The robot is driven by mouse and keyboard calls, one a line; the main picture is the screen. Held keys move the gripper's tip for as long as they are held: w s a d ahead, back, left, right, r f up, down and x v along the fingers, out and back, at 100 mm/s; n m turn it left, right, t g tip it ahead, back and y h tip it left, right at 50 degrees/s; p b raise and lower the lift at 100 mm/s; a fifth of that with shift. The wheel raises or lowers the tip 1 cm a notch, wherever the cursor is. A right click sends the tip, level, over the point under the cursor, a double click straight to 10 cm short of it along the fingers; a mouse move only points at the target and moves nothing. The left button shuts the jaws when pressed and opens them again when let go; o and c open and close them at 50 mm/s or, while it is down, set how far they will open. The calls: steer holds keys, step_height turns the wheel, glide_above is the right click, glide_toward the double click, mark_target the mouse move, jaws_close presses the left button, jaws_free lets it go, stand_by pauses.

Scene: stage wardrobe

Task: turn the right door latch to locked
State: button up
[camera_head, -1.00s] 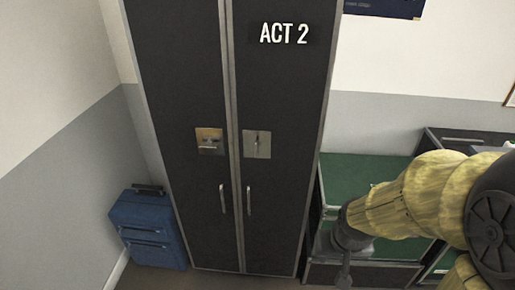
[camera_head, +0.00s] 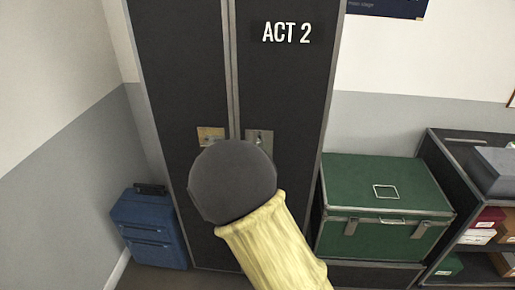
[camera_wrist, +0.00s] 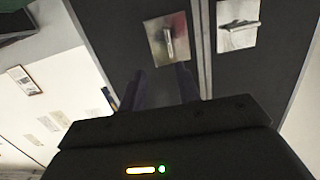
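The right door latch (camera_head: 262,138) is a silver plate with a small lever on the right door of the dark cabinet. My arm hides its lower part in the head view. In the wrist view, which looks turned over, the latch plate (camera_wrist: 157,48) is at upper centre, with its lever running roughly along the door's length. My gripper (camera_wrist: 160,84) is open and empty, its two dark fingers apart and pointing toward this plate; I see no contact. The head view hides the gripper behind my arm. The left door latch (camera_head: 209,135) has a crosswise lever (camera_wrist: 239,25).
A green trunk (camera_head: 385,200) stands right of the cabinet, beside a dark shelf (camera_head: 434,160) with boxes. A blue suitcase (camera_head: 150,228) stands on the floor at left. The door handles are hidden behind my arm in the head view.

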steer(key=shift+s+a+r+t, duration=0.25)
steer(key=shift+a+r+t, duration=0.35)
steer(key=shift+a+t, duration=0.15)
steer(key=w+p, duration=0.4)
steer(key=w, duration=1.3)
steer(key=shift+w+d+p, duration=0.25)
steer(key=shift+p, duration=0.15)
steer(key=shift+c, duration=0.4)
steer(key=shift+s, duration=0.1)
jaws_close()
steer(key=shift+f, duration=0.1)
